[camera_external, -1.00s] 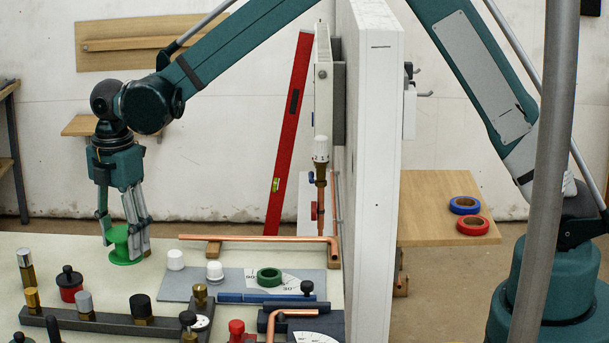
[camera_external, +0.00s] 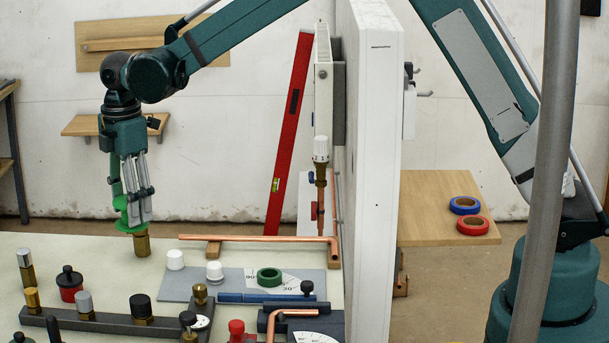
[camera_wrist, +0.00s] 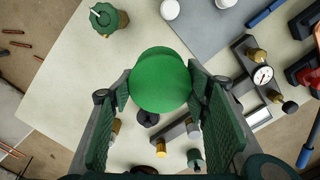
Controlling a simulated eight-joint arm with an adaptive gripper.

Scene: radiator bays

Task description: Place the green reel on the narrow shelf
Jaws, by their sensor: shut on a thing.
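The green reel (camera_external: 120,203) is held between the fingers of my gripper (camera_external: 131,208), above the bench in the external view. In the wrist view, the reel's round green face (camera_wrist: 160,80) fills the space between the finger pads. The fingers hide part of the reel in the external view. A wooden shelf (camera_external: 80,125) projects from the back wall, behind my gripper and partly hidden by it. Above it hangs a wooden board with a thin ledge (camera_external: 150,43). I cannot tell for certain which is the narrow shelf.
A brass fitting (camera_external: 141,244) with a green top (camera_wrist: 104,18) stands on the bench close below the gripper. White caps (camera_external: 175,260), a copper pipe (camera_external: 260,239) and several knobs stand nearby. A white partition (camera_external: 370,170) rises to the right.

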